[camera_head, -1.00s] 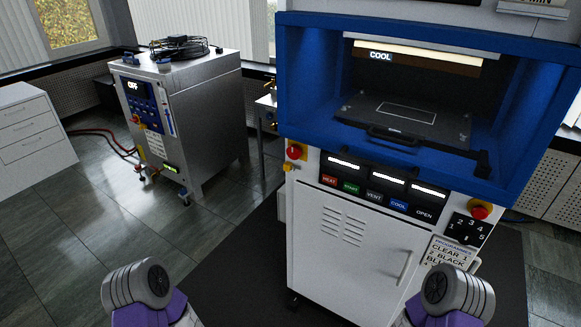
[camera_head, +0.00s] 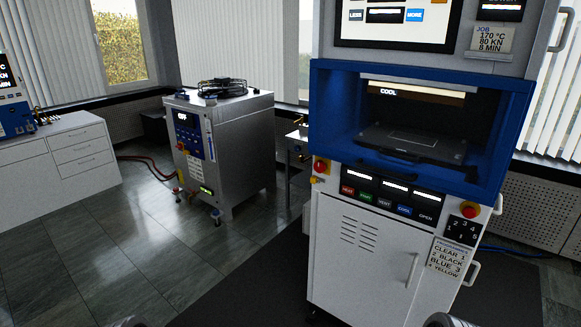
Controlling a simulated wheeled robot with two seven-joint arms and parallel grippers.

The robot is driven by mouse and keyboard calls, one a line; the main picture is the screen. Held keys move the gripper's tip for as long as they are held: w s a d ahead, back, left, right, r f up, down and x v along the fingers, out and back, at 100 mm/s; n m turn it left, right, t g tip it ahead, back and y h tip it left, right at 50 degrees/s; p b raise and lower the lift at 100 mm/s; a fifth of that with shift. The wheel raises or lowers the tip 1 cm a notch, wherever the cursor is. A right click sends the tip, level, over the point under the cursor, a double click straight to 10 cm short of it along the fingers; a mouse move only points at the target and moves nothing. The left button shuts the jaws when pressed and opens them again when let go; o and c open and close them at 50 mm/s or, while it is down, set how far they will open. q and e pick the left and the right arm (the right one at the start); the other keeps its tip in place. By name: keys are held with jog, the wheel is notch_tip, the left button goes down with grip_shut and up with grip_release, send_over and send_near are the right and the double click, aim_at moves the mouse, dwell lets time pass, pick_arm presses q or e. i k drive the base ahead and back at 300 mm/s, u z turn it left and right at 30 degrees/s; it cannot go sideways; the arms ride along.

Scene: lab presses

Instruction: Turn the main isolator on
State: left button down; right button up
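The press (camera_head: 361,253) is a white cabinet with a blue-framed opening on the right. A red knob on a yellow plate (camera_head: 320,167), which looks like the main isolator, is at the upper left of its front, beside the opening's lower left corner. Its setting is too small to read. A small yellow part (camera_head: 315,180) sits just below it. A red button on a yellow base (camera_head: 470,209) is at the right of the front. Neither gripper shows; only slivers of my arms are at the bottom edge, well below the press controls.
A steel unit (camera_head: 243,150) with a display reading OFF stands left of the press, with red hoses on the floor. A white drawer cabinet (camera_head: 84,153) is at far left. Grey tiled floor (camera_head: 120,265) is clear between them and me.

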aim_at(318, 166)
jog(key=u, duration=0.6)
jog(key=i, duration=0.85)
jog(key=u, duration=0.25)
